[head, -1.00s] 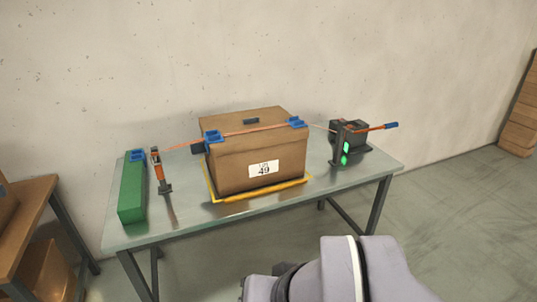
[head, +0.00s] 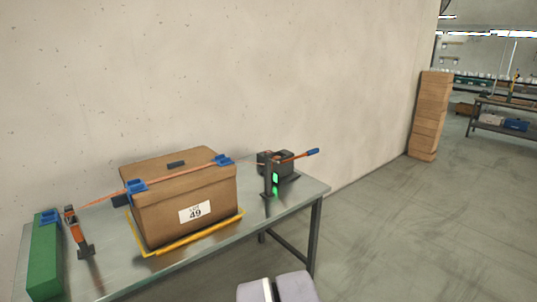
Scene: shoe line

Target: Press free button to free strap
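An orange strap (head: 192,172) runs over a closed brown box (head: 165,218) with a label reading 49, on the metal table. Blue corner pieces (head: 222,160) sit under the strap at the box's top edges. At the right end of the table stands a dark strap device (head: 277,170) with an orange lever ending in a blue grip (head: 312,152). Its front post shows two green lit patches (head: 275,179). I cannot tell which part is the free button. Only a grey part of my arm shows at the bottom; my gripper is not in view.
The table (head: 262,221) has a yellow frame (head: 200,236) around the box's base. An orange post (head: 73,225) and a green block (head: 45,262) stand at the left. Stacked brown boxes (head: 431,115) stand by the wall's end. The floor at right is clear.

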